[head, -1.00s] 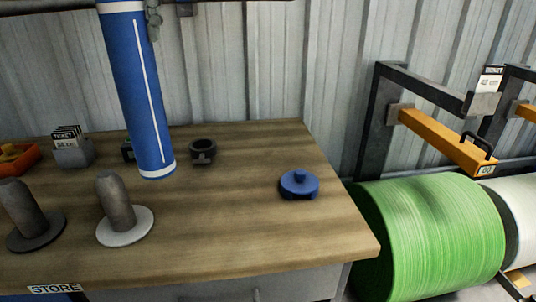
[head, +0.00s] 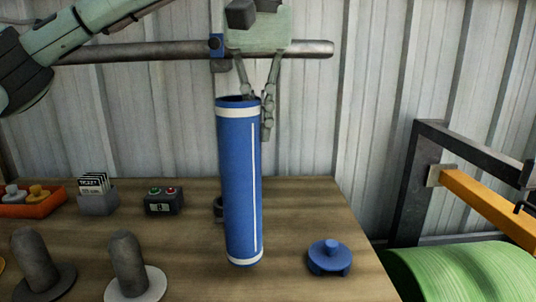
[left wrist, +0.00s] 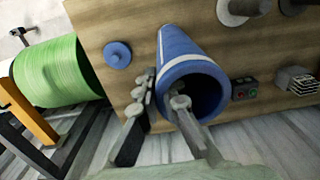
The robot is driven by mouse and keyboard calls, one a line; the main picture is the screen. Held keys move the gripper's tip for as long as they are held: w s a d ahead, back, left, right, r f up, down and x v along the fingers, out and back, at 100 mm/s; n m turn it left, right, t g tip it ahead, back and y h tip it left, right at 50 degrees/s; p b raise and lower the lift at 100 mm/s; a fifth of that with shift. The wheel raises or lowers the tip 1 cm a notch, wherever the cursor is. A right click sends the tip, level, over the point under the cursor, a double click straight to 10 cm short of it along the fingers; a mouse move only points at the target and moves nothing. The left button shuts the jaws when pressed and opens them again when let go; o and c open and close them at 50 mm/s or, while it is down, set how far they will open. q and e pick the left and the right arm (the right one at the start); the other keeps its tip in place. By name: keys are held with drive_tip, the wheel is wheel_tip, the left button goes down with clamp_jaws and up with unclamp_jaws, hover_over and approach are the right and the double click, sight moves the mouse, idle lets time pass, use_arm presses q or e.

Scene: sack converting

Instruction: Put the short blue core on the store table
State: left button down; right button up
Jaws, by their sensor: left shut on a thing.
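The blue core (head: 238,190) is a hollow tube with white bands and a white stripe down its side. It is held nearly upright over the wooden store table (head: 190,270). My left gripper (head: 266,108) is shut on the wall of the core at its upper rim, one finger inside and one outside. In the left wrist view the open end of the core (left wrist: 178,50) faces the camera, with the fingers (left wrist: 165,92) at its rim. I cannot tell whether its lower end touches the tabletop. My right gripper is not in view.
A blue knobbed cap (head: 329,257) lies right of the core. Grey posts on discs (head: 128,265), a ticket holder (head: 97,198), a button box (head: 163,203) and an orange tray (head: 32,207) stand left. A dark ring (head: 218,208) is partly hidden behind the core. A green roll (head: 460,272) is beyond the right edge.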

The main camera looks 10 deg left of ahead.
use_arm(q)
drive_tip(key=shift+d+f, duration=0.25)
drive_tip(key=shift+f, duration=0.6)
drive_tip(key=shift+d+f, duration=0.2)
drive_tip(key=shift+f, duration=0.6)
drive_tip(key=shift+d+f, duration=0.25)
drive_tip(key=shift+f, duration=0.6)
drive_tip(key=c, duration=1.7)
unclamp_jaws()
wheel_tip(320, 180, up, 12)
drive_tip(key=shift+r, duration=0.1)
drive_tip(key=shift+d, duration=0.1)
